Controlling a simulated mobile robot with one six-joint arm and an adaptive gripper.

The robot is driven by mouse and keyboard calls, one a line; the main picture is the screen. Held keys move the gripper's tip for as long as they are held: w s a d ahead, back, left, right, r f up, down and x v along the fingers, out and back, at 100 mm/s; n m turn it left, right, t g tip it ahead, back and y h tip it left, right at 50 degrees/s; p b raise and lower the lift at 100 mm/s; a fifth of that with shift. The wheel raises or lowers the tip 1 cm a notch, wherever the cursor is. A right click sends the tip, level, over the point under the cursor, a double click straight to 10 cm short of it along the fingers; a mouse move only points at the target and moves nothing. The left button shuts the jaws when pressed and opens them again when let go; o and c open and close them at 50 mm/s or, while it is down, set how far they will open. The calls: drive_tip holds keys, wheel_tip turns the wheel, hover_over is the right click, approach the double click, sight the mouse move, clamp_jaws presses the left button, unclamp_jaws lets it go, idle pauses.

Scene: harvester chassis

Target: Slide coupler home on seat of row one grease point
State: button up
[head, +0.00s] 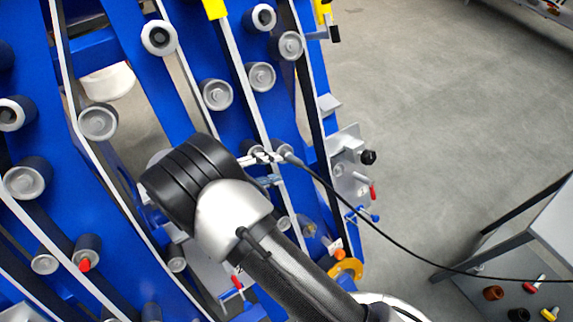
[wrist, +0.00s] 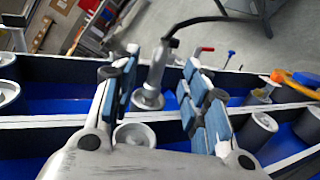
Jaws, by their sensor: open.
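The silver coupler (wrist: 155,72) stands slightly tilted between my fingers in the wrist view, with a black hose leaving its top. Its lower end meets a round grey seat (wrist: 148,98) on the blue chassis; I cannot tell whether it is fully home. In the head view the coupler (head: 289,156) shows just beyond my fingertips, and its hose (head: 375,228) runs down to the right. My gripper (wrist: 160,66) is open, with blue-padded fingers on both sides of the coupler and gaps visible. It also shows in the head view (head: 266,168), where my wrist hides part of the chassis.
The blue chassis (head: 185,70) carries several grey round bosses and raised pale-edged ribs. A bracket with a black knob (head: 368,157) and red and blue handles stands to the right. A grey table (head: 545,225) with small coloured parts below is at lower right. Open floor lies between.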

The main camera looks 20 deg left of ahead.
drive_tip(key=shift+v, duration=2.3)
drive_tip(key=shift+d, duration=0.1)
drive_tip(key=w+d+r+m+g+y, duration=0.2)
drive_tip(key=d+r+m+g+y, duration=0.35)
drive_tip(key=d+r, duration=1.15)
drive_tip(key=s+d+r+m+y, duration=0.2)
drive_tip(key=s+d+m+y, duration=0.1)
drive_tip(key=s+d, duration=0.5)
drive_tip(key=s+d+r+m+y, duration=0.3)
drive_tip(key=s+d+m, duration=0.2)
drive_tip(key=s+d, duration=0.3)
drive_tip(key=shift+s+d+r+t, duration=0.25)
drive_tip(key=shift+s+d+t, duration=0.1)
drive_tip(key=shift+d+t, duration=0.1)
drive_tip(key=shift+m, duration=0.25)
